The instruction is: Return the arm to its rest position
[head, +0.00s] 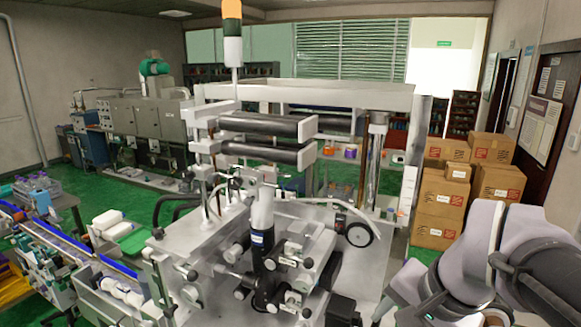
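My arm shows at the lower right of the head view, with grey links and dark joints, folded close to the camera. My gripper's fingers cannot be made out; the end of the arm is cut off by the frame or hidden behind its own links. The sleeve applicator (355,258) stands in the middle, a light metal machine with dark rollers (268,127) above and a black-and-silver column (262,225) at its front. The arm appears just right of the machine; the gap between them cannot be judged.
Stacked cardboard boxes (440,208) stand behind the arm at the right. A conveyor (75,247) with white items runs along the left. A signal tower (232,35) rises above the machine. Green floor (424,255) shows between the machine and the boxes.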

